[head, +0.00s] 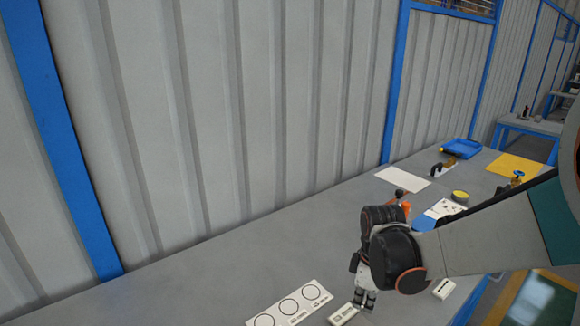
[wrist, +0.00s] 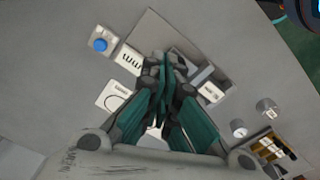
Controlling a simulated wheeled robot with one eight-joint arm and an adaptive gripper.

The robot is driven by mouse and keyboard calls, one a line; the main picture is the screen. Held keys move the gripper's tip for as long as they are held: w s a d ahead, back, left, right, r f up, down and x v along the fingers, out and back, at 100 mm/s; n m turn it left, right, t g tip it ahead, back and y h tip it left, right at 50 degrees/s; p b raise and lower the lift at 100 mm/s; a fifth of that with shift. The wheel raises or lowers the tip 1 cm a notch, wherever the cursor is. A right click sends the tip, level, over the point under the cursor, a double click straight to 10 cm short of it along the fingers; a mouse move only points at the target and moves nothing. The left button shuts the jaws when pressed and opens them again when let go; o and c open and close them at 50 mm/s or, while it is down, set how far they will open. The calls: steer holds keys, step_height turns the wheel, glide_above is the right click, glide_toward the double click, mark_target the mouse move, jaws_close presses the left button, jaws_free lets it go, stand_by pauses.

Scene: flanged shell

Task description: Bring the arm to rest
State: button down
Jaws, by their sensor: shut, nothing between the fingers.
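My gripper (head: 364,299) hangs from my arm, pointing down over the near part of the grey table (head: 230,257) in the head view. In the wrist view, the fingers of my gripper (wrist: 164,62) are together and hold nothing. Below them in that view is a grey open box or tray (wrist: 205,65), partly hidden by the fingers. I cannot tell how high the fingertips are above the table.
A card with circles (head: 290,304) and small label plates (head: 443,288) lie near my gripper. Farther back are a white sheet (head: 402,178), a blue tray (head: 461,148) and a yellow mat (head: 515,167). A ribbed wall (head: 250,110) bounds the table; its left stretch looks clear. A blue knob (wrist: 99,44) and grey cylinders (wrist: 266,108) show in the wrist view.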

steer(key=s+r+m+t, duration=0.6)
steer(key=s+r+m, duration=0.6)
steer(key=s+r, duration=0.2)
steer(key=shift+d+r+t, duration=0.3)
steer(key=shift+r, duration=0.05)
